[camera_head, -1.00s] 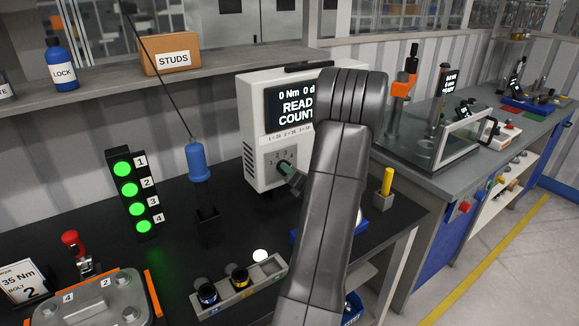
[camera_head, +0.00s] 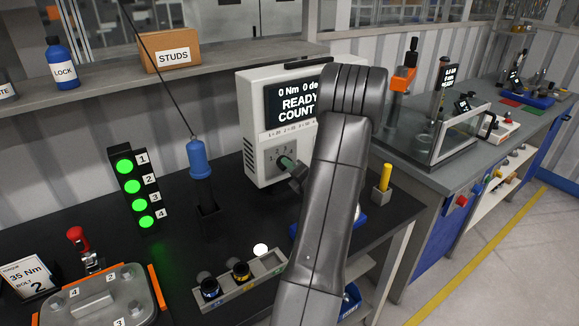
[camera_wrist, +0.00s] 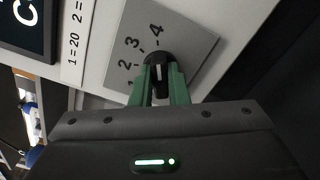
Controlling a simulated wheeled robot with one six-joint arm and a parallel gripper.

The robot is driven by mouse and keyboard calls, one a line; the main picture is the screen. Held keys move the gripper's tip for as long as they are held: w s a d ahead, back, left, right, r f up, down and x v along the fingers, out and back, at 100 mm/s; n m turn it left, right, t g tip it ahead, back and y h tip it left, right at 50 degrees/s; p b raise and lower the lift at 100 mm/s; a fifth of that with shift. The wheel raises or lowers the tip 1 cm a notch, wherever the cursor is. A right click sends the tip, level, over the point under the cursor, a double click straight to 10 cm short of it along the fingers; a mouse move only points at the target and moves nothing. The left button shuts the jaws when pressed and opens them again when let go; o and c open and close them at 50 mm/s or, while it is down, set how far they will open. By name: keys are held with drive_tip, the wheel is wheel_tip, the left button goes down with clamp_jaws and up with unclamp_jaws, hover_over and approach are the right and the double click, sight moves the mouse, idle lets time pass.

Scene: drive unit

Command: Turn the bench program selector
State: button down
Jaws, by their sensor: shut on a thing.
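The program selector is a dark round knob (camera_wrist: 158,66) with a white pointer line on a grey plate (camera_wrist: 190,38) marked 1 to 4. It is on the front of a white control box (camera_head: 258,128) whose screen (camera_head: 297,103) reads "0 Nm", "READY" and "COUNT". My gripper (camera_wrist: 160,80) has its green fingers shut on the knob, one on each side. In the head view the gripper (camera_head: 288,165) shows in front of the plate, and my arm hides the right side of the box. I cannot tell exactly which number the pointer meets.
A blue hanging tool (camera_head: 199,159) is left of the box, and a lit green indicator column (camera_head: 136,188) is farther left. A tray (camera_head: 245,285) with sockets lies in front. A yellow-handled item (camera_head: 384,184) stands to the right.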

drive_tip(key=shift+f, duration=0.1)
drive_tip(key=c, duration=1.4)
unclamp_jaws()
drive_tip(key=shift+s+d, duration=0.1)
drive_tip(key=b+v, duration=0.2)
drive_tip(key=v, duration=1.1)
drive_tip(key=shift+s+b, duration=0.3)
drive_tip(key=shift+b, duration=0.1)
drive_tip(key=shift+w+d, duration=0.1)
drive_tip(key=p+x, duration=0.2)
drive_tip(key=x, duration=1.1)
drive_tip(key=shift+w+a+p, duration=0.2)
drive_tip(key=shift+w+p, duration=0.1)
drive_tip(key=shift+p, duration=0.1)
drive_tip(key=shift+s, duration=0.1)
